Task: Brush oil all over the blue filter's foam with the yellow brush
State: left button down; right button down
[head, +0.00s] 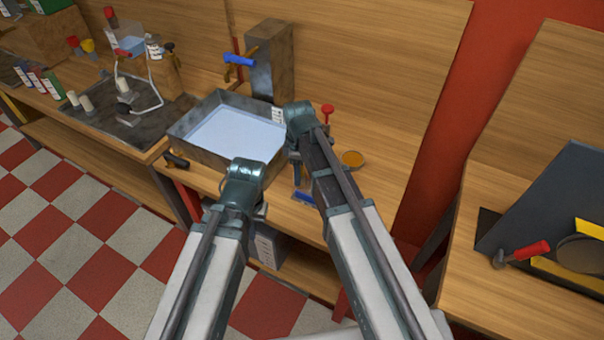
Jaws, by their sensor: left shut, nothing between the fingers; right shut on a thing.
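A small blue thing (304,197), perhaps the blue filter, lies near the bench's front edge, partly behind my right arm. Its foam cannot be made out. A round dish of amber liquid (352,159), perhaps the oil, stands on the bench to the right of my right arm. My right gripper (298,178) points down just above the blue thing. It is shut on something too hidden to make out. The yellow brush cannot be made out. My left gripper (260,209) is shut and empty at the bench's front edge, in front of the metal tray, mostly hidden by its own wrist.
A metal tray with pale liquid (227,132) stands left of my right gripper. Behind it is a metal container with a blue-handled tap (268,55). A red-topped item (327,112) stands behind the dish. A red-handled hammer (522,254) lies on the right bench.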

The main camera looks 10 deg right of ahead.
notch_tip(320, 180, up, 6)
jog(key=p, duration=0.6)
dwell(0.4)
notch_tip(320, 180, up, 3)
jog(key=p, duration=0.3)
jog(key=shift+r, duration=0.1)
dwell(0.6)
